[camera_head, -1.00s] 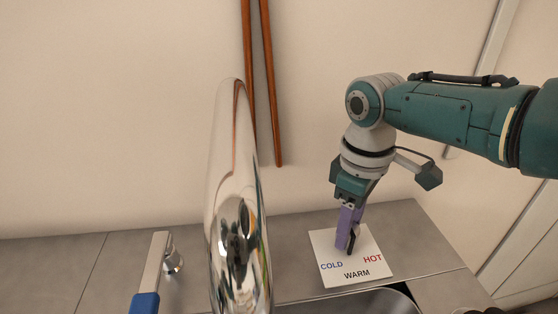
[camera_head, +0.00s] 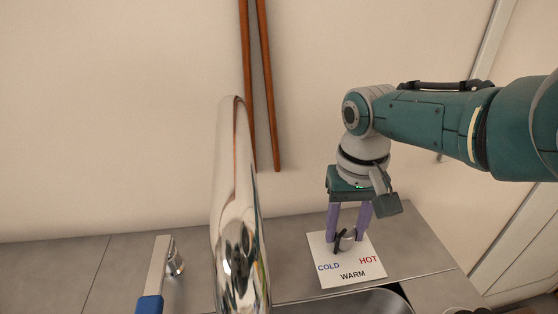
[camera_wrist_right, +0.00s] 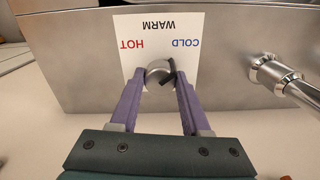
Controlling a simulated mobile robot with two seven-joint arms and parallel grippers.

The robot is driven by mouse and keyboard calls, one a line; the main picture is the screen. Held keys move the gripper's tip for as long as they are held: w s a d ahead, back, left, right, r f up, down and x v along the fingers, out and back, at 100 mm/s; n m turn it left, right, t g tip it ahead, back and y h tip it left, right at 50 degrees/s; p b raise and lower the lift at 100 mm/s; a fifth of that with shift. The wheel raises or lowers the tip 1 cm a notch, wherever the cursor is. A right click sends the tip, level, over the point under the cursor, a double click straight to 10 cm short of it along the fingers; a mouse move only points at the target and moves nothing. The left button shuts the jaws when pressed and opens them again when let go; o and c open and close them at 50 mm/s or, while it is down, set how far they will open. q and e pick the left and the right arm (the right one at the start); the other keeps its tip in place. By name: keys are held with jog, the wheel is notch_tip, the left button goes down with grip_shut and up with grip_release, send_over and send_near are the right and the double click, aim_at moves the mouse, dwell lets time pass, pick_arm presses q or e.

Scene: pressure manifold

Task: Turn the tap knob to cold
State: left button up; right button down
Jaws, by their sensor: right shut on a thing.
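The tap knob (camera_head: 347,241) is a small round metal knob with a black pointer bar. It stands on a white card (camera_head: 361,268) marked COLD at left, WARM at front and HOT at right. The bar lies on the knob's COLD side, slanting; its exact aim is hard to tell. My right gripper (camera_head: 345,239) comes down from above, its two purple fingers on either side of the knob and shut on it. In the right wrist view the knob (camera_wrist_right: 158,72) sits between the fingertips, with the card (camera_wrist_right: 150,35) upside down. My left gripper is not in view.
A tall shiny spout (camera_head: 237,210) rises just left of the card. A blue-ended metal lever (camera_head: 155,280) is at far left. A sink basin edge (camera_head: 365,298) is in front. Two brown rods (camera_head: 262,90) lean on the wall behind.

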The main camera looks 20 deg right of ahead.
aim_at(345, 229)
jog(key=shift+m, duration=1)
jog(key=shift+c, duration=1.8)
grip_release()
jog(key=shift+r, duration=0.1)
notch_tip(345, 229, up, 9)
jog(key=p, duration=0.7)
jog(key=shift+r, duration=0.4)
